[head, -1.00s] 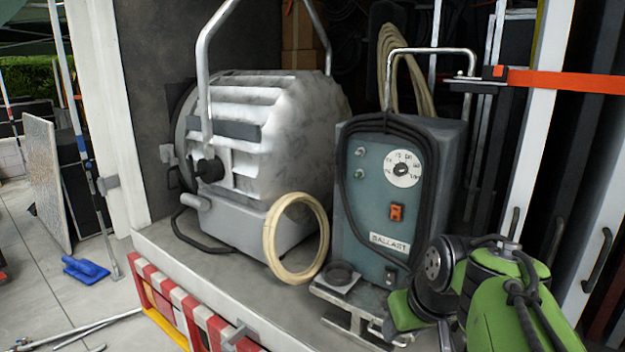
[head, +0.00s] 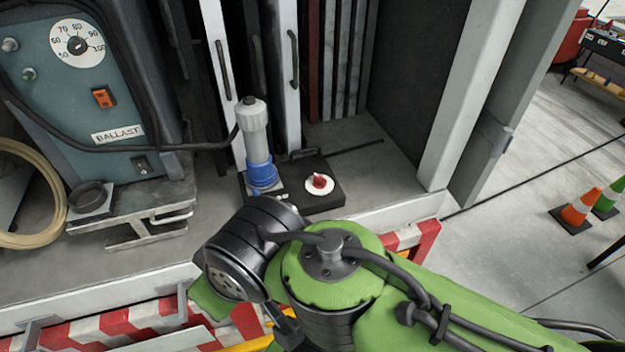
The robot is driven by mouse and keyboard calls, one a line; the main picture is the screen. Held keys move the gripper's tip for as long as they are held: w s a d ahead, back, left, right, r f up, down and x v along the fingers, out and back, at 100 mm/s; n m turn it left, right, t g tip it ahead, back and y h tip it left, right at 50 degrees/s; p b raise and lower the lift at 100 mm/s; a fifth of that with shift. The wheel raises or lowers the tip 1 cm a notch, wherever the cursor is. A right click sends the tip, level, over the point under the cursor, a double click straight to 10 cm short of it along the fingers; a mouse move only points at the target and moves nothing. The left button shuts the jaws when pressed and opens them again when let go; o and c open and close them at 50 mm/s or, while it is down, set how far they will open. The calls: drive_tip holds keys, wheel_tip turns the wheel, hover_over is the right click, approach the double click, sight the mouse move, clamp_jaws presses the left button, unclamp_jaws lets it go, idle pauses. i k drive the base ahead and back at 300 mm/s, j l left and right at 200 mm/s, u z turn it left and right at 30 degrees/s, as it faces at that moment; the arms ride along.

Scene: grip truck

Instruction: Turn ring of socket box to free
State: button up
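The socket box (head: 324,203) is a low black box on the truck bed in the head view, with a red knob on a white dial (head: 319,184) on top. At its left, a blue ring (head: 262,176) sits round the base of an upright pale grey plug (head: 254,130). A black cable runs left from the plug. My green arm fills the lower middle and right, in front of the box in the picture. I cannot make out my gripper's fingers; the arm hides what lies behind it.
The teal ballast unit (head: 70,100) stands at the left, with a cream cable coil (head: 52,215) beside it. White cabinet doors (head: 281,75) stand behind the box. A white post (head: 490,95) rises at the right. The bed's red-and-white edge (head: 120,320) runs in front. Traffic cones (head: 580,208) stand outside.

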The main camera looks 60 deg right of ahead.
sight(257, 191)
drive_tip(key=z, duration=1.6)
